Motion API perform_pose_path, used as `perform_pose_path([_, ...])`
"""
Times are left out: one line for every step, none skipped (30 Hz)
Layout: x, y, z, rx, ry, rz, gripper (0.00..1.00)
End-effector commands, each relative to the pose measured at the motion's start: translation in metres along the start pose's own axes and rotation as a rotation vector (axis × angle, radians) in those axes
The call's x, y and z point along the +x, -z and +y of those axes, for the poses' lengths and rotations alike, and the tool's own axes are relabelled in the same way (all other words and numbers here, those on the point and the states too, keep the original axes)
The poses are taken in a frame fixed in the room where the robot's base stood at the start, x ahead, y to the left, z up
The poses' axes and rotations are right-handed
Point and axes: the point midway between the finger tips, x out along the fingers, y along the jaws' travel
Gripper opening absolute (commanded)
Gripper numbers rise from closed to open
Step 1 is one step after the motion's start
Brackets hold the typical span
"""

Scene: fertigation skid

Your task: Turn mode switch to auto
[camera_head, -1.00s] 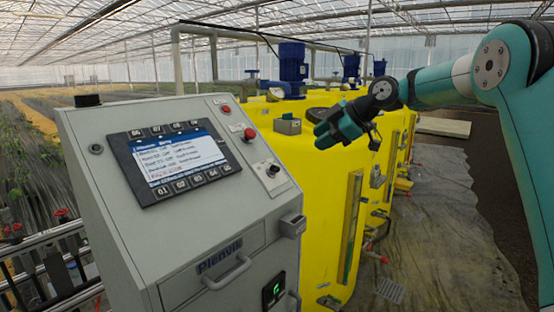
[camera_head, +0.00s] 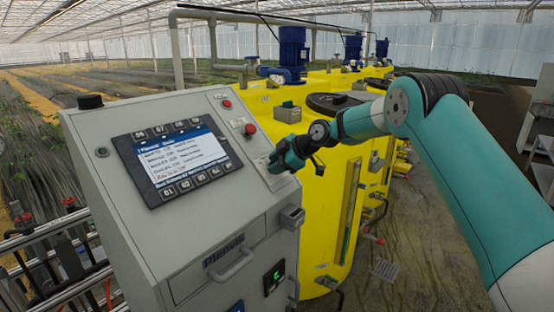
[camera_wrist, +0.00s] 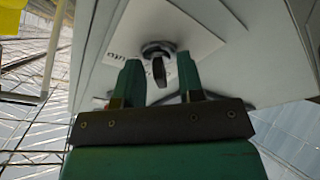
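The mode switch (camera_wrist: 158,68) is a dark knob in a round collar on a white plate, on the sloped face of the grey control cabinet (camera_head: 120,215). In the wrist view its narrow handle stands roughly upright in the picture. Upside-down dark lettering (camera_wrist: 118,56) lies on the plate to its left, partly covered by a finger. My gripper (camera_wrist: 160,72) is open, with one finger on each side of the knob and a visible gap at both. In the head view my gripper (camera_head: 281,160) is at the cabinet's right edge and hides the knob.
On the cabinet are a display (camera_head: 178,157), a red button (camera_head: 226,103), another red control (camera_head: 249,129) and a handle (camera_head: 232,264). Yellow tanks (camera_head: 322,220) with blue motors (camera_head: 292,48) stand just right, under my arm.

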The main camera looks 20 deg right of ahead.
Motion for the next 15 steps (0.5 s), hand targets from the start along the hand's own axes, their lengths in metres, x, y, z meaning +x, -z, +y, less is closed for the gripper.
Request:
perform_pose_path([0.0007, 0.0001, 0.0002, 0.0, 0.0, 0.0, 0.35])
perform_pose_path([0.0009, 0.0, 0.0001, 0.0, 0.0, 0.0, 0.35])
perform_pose_path([0.001, -0.0002, 0.0001, 0.0, -0.001, 0.0, 0.35])
perform_pose_path([0.001, -0.0003, 0.0001, 0.0, -0.001, 0.0, 0.35])
perform_pose_path([0.0009, -0.0004, 0.0001, 0.0, -0.001, 0.0, 0.35])
perform_pose_path([0.0008, -0.0005, 0.0001, 0.0, -0.001, 0.0, 0.35])
perform_pose_path([0.0007, -0.0006, 0.0001, 0.001, -0.001, 0.0, 0.35])
perform_pose_path([0.0007, -0.0006, 0.0001, 0.001, -0.001, 0.0, 0.3])
perform_pose_path([0.0006, -0.0007, 0.0001, 0.001, -0.001, 0.0, 0.21])
perform_pose_path([0.0005, -0.0007, 0.0002, 0.001, -0.001, 0.0, 0.14])
perform_pose_path([0.0004, -0.0008, 0.0002, 0.001, -0.001, -0.001, 0.08])
perform_pose_path([0.0004, -0.0008, 0.0003, 0.001, -0.001, -0.001, 0.0])
perform_pose_path([0.0003, -0.0008, 0.0003, 0.001, -0.001, -0.001, 0.0])
perform_pose_path([0.0002, -0.0008, 0.0004, 0.001, -0.001, -0.001, 0.0])
perform_pose_path([0.0002, -0.0009, 0.0004, 0.001, -0.002, -0.001, 0.0])
